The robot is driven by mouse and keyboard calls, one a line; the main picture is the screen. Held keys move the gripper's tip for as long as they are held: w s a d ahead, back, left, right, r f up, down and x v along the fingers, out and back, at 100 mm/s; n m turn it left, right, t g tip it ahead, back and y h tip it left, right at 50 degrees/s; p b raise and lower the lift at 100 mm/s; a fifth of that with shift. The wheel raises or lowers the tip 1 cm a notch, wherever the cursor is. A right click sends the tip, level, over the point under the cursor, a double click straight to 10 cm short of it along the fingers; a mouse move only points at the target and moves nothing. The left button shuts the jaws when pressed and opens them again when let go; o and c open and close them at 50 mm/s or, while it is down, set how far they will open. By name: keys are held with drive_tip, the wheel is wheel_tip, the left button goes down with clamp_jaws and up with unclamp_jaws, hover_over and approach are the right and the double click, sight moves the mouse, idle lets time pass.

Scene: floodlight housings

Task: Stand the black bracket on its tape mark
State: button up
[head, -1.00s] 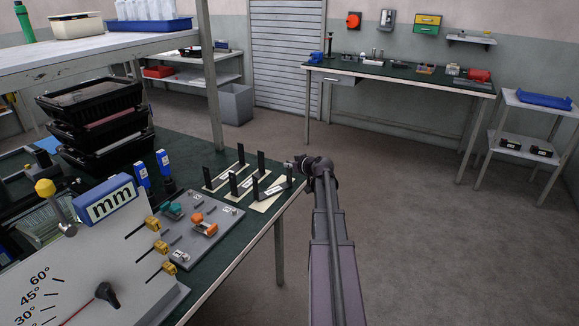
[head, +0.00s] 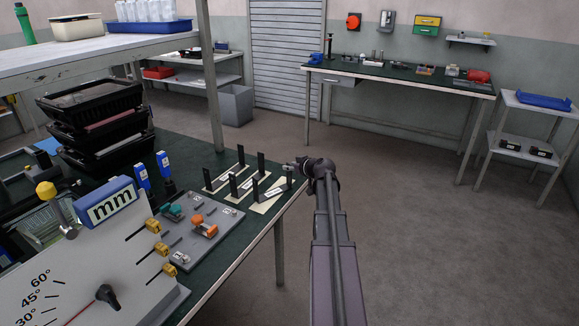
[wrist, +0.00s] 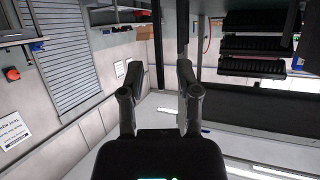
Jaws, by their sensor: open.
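Several thin black upright brackets stand on pale cream strips on the green bench, left of my gripper in the head view. A pale strip (head: 265,206) lies at the bench's right edge. I cannot tell which bracket or strip is the task's own. My gripper (head: 289,170) is small and partly hidden by my wrist, near the bench's right edge. In the wrist view my gripper (wrist: 155,85) has its two fingers apart, with nothing clearly held between them.
A grey fixture plate (head: 190,232) with orange and green clamps lies in front of the brackets. Stacked black trays (head: 95,125) stand behind left. A shelf post (head: 210,80) rises behind the brackets. The floor to the right is clear.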

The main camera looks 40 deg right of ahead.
drive_tip(key=p+v, duration=0.4)
drive_tip(key=v, duration=0.7)
idle(0.7)
